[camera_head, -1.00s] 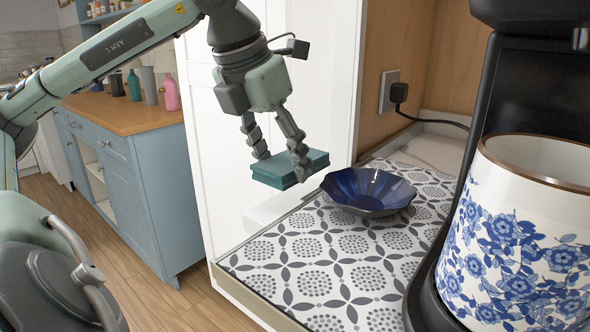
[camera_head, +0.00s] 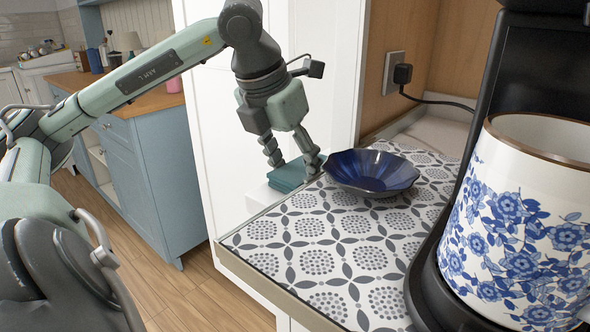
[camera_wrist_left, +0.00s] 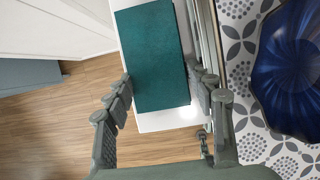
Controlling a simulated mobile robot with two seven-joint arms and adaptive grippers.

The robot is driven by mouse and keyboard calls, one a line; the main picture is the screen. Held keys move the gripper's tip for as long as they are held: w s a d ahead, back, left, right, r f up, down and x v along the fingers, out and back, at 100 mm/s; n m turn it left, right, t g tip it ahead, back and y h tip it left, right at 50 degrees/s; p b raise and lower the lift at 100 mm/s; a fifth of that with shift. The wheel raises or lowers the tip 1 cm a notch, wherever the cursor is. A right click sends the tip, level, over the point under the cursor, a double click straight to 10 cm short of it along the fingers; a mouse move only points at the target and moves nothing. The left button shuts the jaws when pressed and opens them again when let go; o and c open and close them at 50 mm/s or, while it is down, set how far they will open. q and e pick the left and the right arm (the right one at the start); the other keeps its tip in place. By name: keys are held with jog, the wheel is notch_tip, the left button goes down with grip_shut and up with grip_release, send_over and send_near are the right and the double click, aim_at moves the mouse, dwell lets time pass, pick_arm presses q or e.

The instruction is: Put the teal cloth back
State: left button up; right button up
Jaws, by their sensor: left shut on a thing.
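The teal cloth (camera_head: 292,174) is a folded, flat block held in my left gripper (camera_head: 293,160), just beyond the left edge of the patterned counter. In the left wrist view the cloth (camera_wrist_left: 153,58) lies between the two fingers of the gripper (camera_wrist_left: 160,95), above a narrow white surface (camera_wrist_left: 168,119). That white surface also shows in the head view (camera_head: 262,195), close under the cloth. I cannot tell whether the cloth touches it. My right gripper is not in view.
A dark blue faceted bowl (camera_head: 371,172) stands on the patterned counter (camera_head: 318,262), close to the right of the gripper. A floral white pot (camera_head: 530,225) and a black machine (camera_head: 515,95) fill the right side. A white panel (camera_head: 325,60) rises behind the gripper.

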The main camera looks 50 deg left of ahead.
pick_arm(q)
jog(key=shift+f, duration=0.1)
jog(key=o, duration=0.8)
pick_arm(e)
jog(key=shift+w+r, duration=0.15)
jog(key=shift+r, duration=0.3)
pick_arm(q)
jog(key=shift+o, duration=0.2)
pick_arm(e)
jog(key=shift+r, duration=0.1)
pick_arm(q)
jog(key=p+v, duration=0.1)
jog(key=v, duration=1.1)
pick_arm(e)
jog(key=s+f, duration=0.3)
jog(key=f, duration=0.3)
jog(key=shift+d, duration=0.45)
